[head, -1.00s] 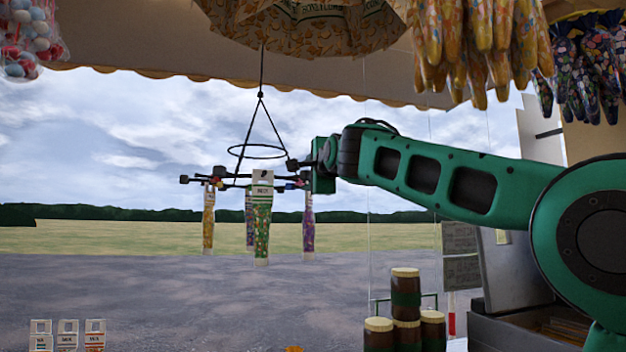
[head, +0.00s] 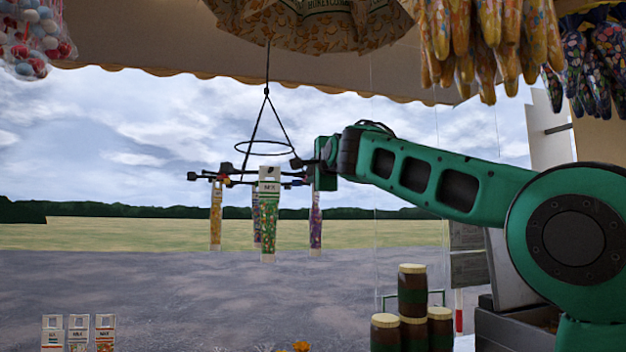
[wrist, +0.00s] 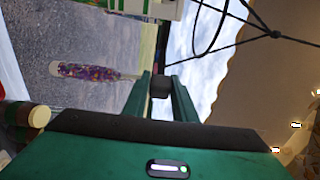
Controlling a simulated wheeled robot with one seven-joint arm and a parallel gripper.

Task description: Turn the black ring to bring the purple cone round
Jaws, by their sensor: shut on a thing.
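The black ring (head: 267,148) hangs on thin cords, with a dark spoked frame bearing cones beneath it; the ring also shows in the wrist view (wrist: 208,28). A green cone (head: 269,222) hangs nearest me. A yellow cone (head: 215,218) is at the left, and another, dark-patterned cone is partly hidden behind the green one. The purple cone (head: 316,230) hangs at the right, below my gripper (head: 312,172); it also shows in the wrist view (wrist: 92,72). My gripper is shut on a black knob (wrist: 160,87) at the frame's right side.
Stacked brown jars (head: 412,292) stand at the lower right, below my arm. Bagged sweets (head: 485,45) hang at the upper right and a patterned canopy (head: 310,18) above the ring. White packets (head: 79,332) are at the lower left. Open air surrounds the cones.

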